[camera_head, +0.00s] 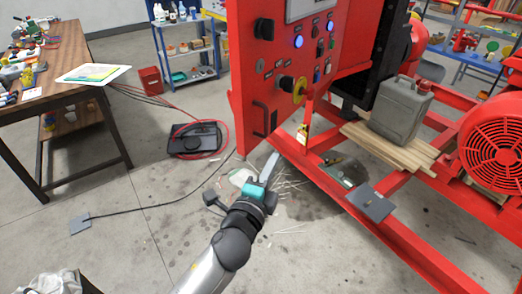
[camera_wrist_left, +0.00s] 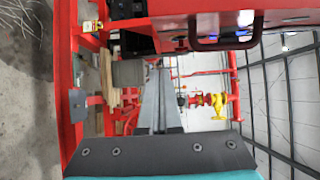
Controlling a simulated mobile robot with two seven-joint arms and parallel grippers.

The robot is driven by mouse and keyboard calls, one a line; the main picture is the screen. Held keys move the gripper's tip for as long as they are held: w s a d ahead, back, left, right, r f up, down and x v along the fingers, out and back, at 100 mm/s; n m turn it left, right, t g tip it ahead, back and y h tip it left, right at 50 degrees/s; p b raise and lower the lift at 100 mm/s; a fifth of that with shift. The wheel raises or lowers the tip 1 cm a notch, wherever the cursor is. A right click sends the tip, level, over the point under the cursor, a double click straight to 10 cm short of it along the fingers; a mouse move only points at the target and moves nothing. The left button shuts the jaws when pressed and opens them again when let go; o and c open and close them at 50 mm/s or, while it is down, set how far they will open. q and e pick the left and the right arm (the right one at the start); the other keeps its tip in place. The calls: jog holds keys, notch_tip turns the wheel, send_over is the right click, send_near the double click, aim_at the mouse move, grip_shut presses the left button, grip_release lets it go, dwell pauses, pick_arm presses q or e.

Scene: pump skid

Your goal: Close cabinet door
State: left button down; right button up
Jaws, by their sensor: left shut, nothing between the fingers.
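The red cabinet door (camera_head: 283,85) stands open in the head view, with lights, knobs and a yellow-ringed switch on its face. The dark cabinet opening (camera_head: 384,62) shows to its right. The door's black handle (camera_head: 263,120) is near its lower left. In the left wrist view the door's handle (camera_wrist_left: 225,42) is at the top. My left gripper (camera_head: 271,160) is shut and empty, just below the door's lower edge in the head view. Its fingers (camera_wrist_left: 158,95) reach forward beside the door in the wrist view; contact cannot be told. My right gripper is out of view.
The red skid frame (camera_head: 395,232) runs along the right, with a grey jerrycan (camera_head: 401,108) on wooden boards (camera_head: 385,148). A black case (camera_head: 195,139) with red cables lies on the floor. A workbench (camera_head: 60,70) stands at left. The floor between is mostly clear.

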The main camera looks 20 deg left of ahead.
pick_arm(q)
jog(key=shift+w+a, duration=1.8)
jog(key=shift+a, duration=0.05)
jog(key=shift+a, duration=0.1)
